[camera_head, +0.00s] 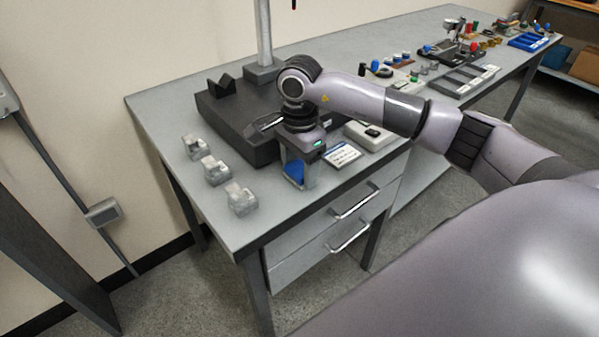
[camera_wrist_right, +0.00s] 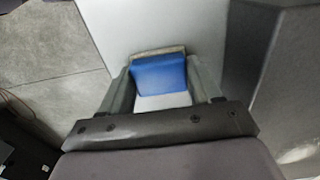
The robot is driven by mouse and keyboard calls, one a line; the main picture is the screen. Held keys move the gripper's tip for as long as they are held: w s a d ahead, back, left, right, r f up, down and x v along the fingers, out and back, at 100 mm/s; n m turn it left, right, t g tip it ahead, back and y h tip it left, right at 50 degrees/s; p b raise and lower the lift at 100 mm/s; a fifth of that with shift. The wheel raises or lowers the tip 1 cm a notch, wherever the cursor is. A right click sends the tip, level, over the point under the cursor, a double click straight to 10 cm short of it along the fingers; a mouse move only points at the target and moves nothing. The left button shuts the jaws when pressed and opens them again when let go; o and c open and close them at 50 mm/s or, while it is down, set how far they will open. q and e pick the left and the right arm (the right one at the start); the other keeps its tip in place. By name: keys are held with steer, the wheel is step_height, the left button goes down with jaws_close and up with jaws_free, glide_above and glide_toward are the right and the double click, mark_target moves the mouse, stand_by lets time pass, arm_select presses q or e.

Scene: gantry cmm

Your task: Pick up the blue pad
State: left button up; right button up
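The blue pad (camera_wrist_right: 158,74) lies between the two fingers of my right gripper (camera_wrist_right: 160,80) in the right wrist view, with a tan edge along its far side. It fills nearly the whole gap, and I cannot tell whether the fingers press on it or stand just beside it. In the head view my right gripper (camera_head: 301,172) points down at the table's front edge, and the blue pad (camera_head: 293,169) shows between its fingers, partly hidden. Whether the pad is clear of the tabletop cannot be told. My left gripper is not in view.
Three grey blocks (camera_head: 215,169) stand in a row to the left on the grey table (camera_head: 155,110). A dark slab (camera_head: 232,122) with a V-block (camera_head: 222,84) lies behind the gripper. A blue-white card (camera_head: 342,154) and a pale box (camera_head: 369,135) are to the right.

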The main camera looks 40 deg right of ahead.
steer(key=shift+c, duration=0.5)
steer(key=shift+r, duration=0.15)
steer(key=shift+r, duration=0.25)
step_height(320, 180, up, 19)
steer(key=p, duration=0.1)
steer(key=shift+p, duration=0.4)
steer(key=n+p, duration=0.2)
steer(key=n, duration=0.6)
glide_above(299, 168)
steer(key=s+a, duration=0.2)
steer(key=a, duration=0.2)
step_height(299, 168, down, 6)
steer(key=s+a+f+n, duration=0.4)
steer(key=f+n, duration=0.3)
steer(key=n, duration=0.2)
steer(key=shift+a+p, duration=0.15)
steer(key=shift+p, duration=0.25)
steer(key=shift+r, duration=0.1)
